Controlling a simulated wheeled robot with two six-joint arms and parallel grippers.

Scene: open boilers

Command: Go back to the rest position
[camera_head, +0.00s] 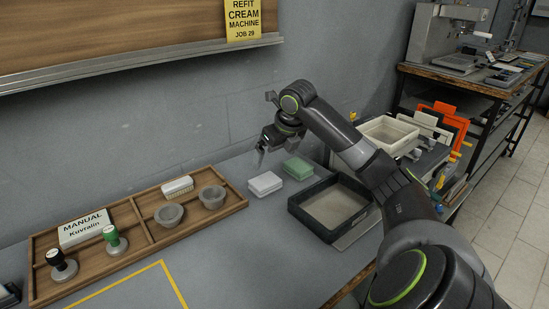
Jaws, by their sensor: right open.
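My right arm comes in from the lower right and reaches over the grey table. My right gripper (261,151) is open and empty, pointing down above the back of the table, behind the white sponge-like block (265,183). A green block (298,168) lies to the right of it. My left gripper is not in view.
A wooden tray (136,262) at left holds two stamps, a white box labelled Manual Kuvralin, a brush and two grey bowls. A black-rimmed bin (367,214) stands in front of the green block. A yellow-taped area (165,262) marks the front. A wall stands behind.

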